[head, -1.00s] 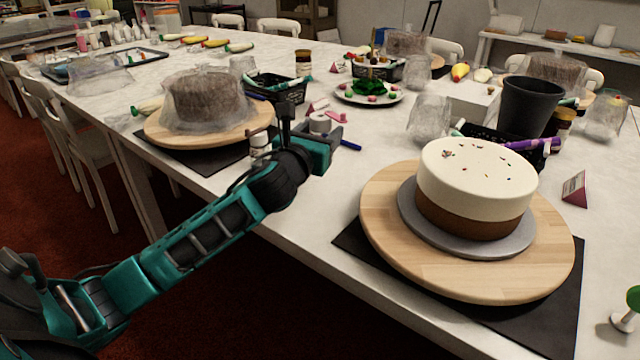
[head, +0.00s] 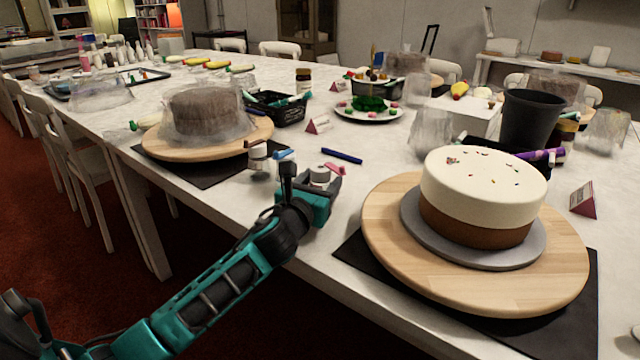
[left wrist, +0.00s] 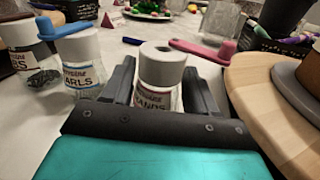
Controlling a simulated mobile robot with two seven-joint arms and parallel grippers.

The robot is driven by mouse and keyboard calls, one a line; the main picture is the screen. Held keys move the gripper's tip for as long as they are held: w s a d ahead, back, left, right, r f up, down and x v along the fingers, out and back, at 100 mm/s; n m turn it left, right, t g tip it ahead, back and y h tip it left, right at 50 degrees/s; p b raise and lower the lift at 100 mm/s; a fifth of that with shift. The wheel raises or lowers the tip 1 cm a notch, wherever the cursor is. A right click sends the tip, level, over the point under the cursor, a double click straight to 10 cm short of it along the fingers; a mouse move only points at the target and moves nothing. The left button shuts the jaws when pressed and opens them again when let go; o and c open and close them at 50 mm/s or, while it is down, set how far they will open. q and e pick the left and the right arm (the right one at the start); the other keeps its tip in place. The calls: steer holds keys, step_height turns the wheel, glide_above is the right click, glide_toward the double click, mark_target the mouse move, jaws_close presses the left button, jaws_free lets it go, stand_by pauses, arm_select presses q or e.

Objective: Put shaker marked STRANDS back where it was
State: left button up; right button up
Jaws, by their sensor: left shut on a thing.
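The STRANDS shaker (left wrist: 157,83) has a grey-white cap and a clear body. Its label shows partly, ending in "ANDS", in the left wrist view. My left gripper (head: 313,183) is shut on it, with a finger on each side. My right gripper is not in view.
A blue-topped PEARLS shaker (left wrist: 80,62) and a grey-capped shaker (left wrist: 30,52) stand just left of the gripper. A pink tool (left wrist: 203,50) and a blue pen (head: 341,156) lie behind. The cake turntable (head: 385,235) is close on the right.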

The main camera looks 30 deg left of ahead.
arm_select(q)
steer(key=o, duration=1.1)
steer(key=shift+o, duration=0.4)
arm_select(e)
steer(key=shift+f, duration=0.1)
arm_select(q)
steer(key=shift+s+r, duration=0.1)
steer(key=s, duration=0.3)
steer(key=s+d+p, duration=0.1)
steer(key=s, duration=0.2)
steer(key=s+d+p, duration=0.1)
steer(key=s, duration=0.3)
steer(key=shift+s+d, duration=0.2)
steer(key=shift+s, duration=0.6)
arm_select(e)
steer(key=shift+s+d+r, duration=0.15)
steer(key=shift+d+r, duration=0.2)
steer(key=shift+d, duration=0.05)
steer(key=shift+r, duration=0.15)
